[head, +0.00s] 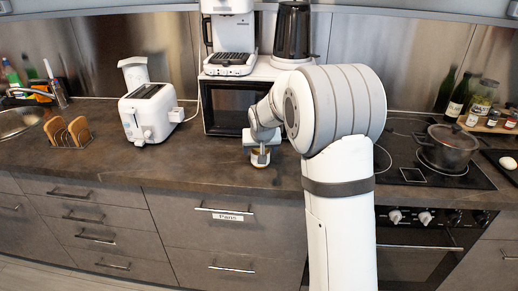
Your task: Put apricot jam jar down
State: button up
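My gripper (261,159) is low over the dark countertop (200,160), in front of the black microwave. A small jar with an amber tint (260,151) shows between its fingers, mostly hidden by them; its label cannot be read. The gripper appears shut on the jar. The jar is at or just above the counter surface; I cannot tell whether it touches.
A white toaster (150,113) stands to the left, and a rack with bread slices (67,132) is farther left. The black microwave (228,107) is behind. A pot (447,147) sits on the hob at right. The counter between toaster and gripper is clear.

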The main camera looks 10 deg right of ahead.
jog(key=shift+r, duration=0.1)
jog(key=shift+r, duration=0.2)
jog(key=d+v, duration=0.1)
jog(key=v, duration=1.1)
jog(key=s+a+f+n+g, duration=0.1)
jog(key=s+f+g, duration=0.15)
jog(key=s, duration=1.35)
jog(key=s+a+f+g, duration=0.15)
jog(key=s+f, duration=0.25)
jog(key=s, duration=1.1)
jog(key=shift+y, duration=0.3)
jog(key=p+v, duration=0.3)
jog(key=p, duration=0.1)
jog(key=d+p+v, duration=0.1)
jog(key=p+v, duration=0.1)
jog(key=shift+w+r, duration=0.15)
jog(key=shift+r, duration=0.25)
